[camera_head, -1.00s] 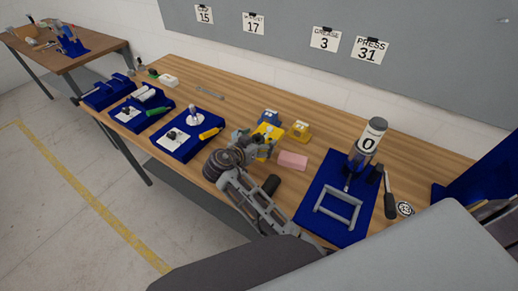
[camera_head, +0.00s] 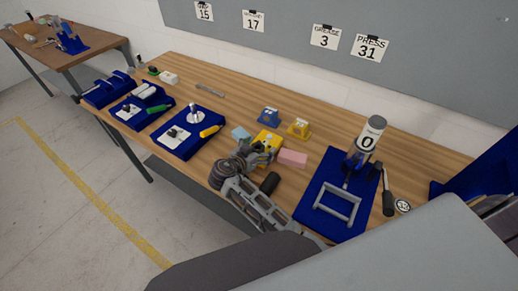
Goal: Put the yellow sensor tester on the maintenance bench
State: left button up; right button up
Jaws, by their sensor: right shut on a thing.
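The yellow sensor tester (camera_head: 268,139) is a yellow box in the fingers of my right gripper (camera_head: 261,153), over the front middle part of the long wooden bench (camera_head: 225,115). The gripper is shut on it and hides its near side. I cannot tell whether it touches the bench top. A second wooden bench (camera_head: 95,50), with tools and a blue holder on it, stands at the far upper left; I cannot tell which bench is the maintenance bench. My left gripper is not in view.
Near the gripper are a pink block (camera_head: 293,158), a light blue block (camera_head: 241,133), a smaller yellow piece (camera_head: 299,129), a blue piece (camera_head: 269,116) and a black cylinder (camera_head: 270,183). Blue trays (camera_head: 180,150) lie left, a press on a blue mat (camera_head: 313,208) right.

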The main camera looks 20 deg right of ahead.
jog(key=shift+f, duration=0.25)
jog(key=shift+f, duration=0.1)
jog(key=o, duration=1.1)
jog(key=shift+o, duration=0.2)
